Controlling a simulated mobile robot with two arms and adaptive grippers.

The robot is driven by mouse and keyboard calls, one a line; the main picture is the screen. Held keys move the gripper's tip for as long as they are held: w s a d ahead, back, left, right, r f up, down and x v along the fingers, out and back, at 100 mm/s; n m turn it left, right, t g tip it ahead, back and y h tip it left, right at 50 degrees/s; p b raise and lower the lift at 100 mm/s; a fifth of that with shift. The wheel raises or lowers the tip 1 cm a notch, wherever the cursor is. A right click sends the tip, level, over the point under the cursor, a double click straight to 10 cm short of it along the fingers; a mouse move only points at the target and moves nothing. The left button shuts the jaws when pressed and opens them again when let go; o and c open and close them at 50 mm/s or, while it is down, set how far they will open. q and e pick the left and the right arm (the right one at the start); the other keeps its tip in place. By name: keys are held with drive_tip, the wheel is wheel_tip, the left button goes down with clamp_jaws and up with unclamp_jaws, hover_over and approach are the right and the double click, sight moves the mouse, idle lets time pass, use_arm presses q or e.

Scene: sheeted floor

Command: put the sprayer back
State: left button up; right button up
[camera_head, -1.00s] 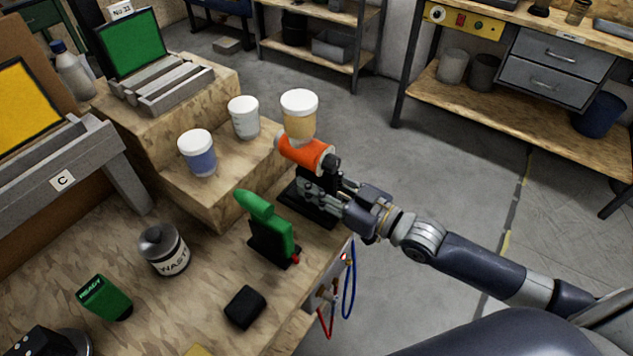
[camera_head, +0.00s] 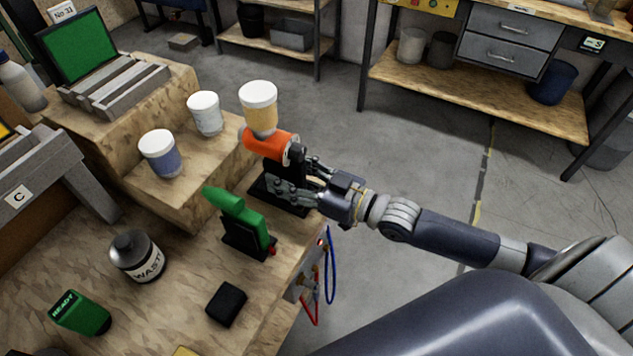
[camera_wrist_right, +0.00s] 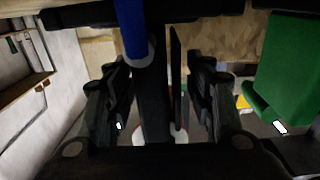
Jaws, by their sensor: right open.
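The orange sprayer (camera_head: 268,143) has an amber cup with a white lid (camera_head: 259,107) on top. It is upright at a black stand (camera_head: 257,191) near the bench's right edge. My right gripper (camera_head: 288,184) is open at the sprayer's dark lower part, below the orange body. In the right wrist view, a dark upright part (camera_wrist_right: 152,105) lies between my spread fingers. I cannot tell whether they touch it. A green sprayer-shaped tool (camera_head: 238,216) is on a second black stand in front; its green body also shows in the wrist view (camera_wrist_right: 285,75). My left gripper is not in view.
Two more lidded jars, one blue (camera_head: 161,155) and one white (camera_head: 205,114), stand on the wooden step. A waste canister (camera_head: 138,257), a green READY box (camera_head: 80,313) and a black block (camera_head: 226,304) are on the bench. Cables hang off its right edge.

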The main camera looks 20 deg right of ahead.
drive_tip(key=v, duration=1.1)
drive_tip(key=shift+s, duration=0.1)
idle(0.5)
